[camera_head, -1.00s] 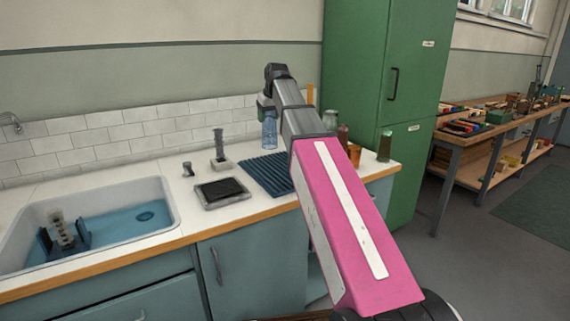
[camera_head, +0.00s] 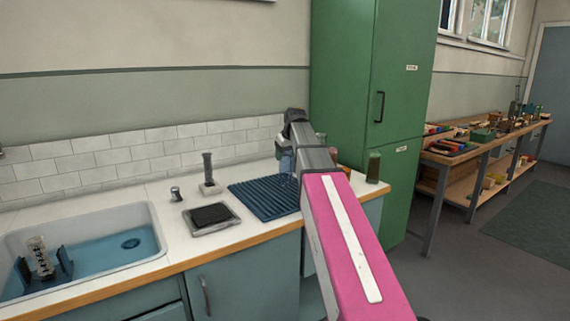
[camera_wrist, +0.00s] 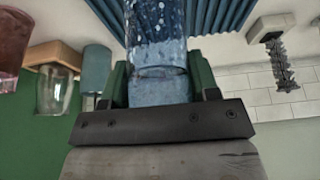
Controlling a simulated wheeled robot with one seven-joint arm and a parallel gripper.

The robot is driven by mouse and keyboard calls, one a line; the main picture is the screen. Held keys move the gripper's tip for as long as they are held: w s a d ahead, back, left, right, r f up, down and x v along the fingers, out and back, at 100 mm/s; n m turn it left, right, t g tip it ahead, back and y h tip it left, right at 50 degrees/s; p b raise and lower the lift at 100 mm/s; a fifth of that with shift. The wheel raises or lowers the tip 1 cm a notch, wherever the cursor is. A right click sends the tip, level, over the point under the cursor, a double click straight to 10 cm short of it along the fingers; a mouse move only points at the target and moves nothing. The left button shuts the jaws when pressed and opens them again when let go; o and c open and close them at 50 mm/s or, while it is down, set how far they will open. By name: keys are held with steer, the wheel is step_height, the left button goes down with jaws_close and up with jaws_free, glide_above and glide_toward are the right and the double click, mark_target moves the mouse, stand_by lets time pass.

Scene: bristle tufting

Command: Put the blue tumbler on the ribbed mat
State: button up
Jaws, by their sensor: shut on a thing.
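The blue tumbler (camera_wrist: 157,35) is clear, bubbly plastic or glass and stands between the green fingers of my gripper (camera_wrist: 160,82) in the wrist view. My gripper is shut on it. In the head view the tumbler (camera_head: 286,163) shows in part beside my dark gripper (camera_head: 290,145), and my arm hides the rest. The blue ribbed mat (camera_head: 258,199) lies on the white counter, and its right side is partly covered by my arm. The tumbler appears at the mat's far right part. I cannot tell whether its base touches the mat.
A black pad in a grey tray (camera_head: 211,216), a brush in a stand (camera_head: 208,175) and a small metal piece (camera_head: 176,194) are left of the mat. A sink (camera_head: 90,245) is further left.

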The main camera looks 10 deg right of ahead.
steer(key=shift+f, duration=1.8)
steer(key=o, duration=1)
steer(key=v, duration=1.2)
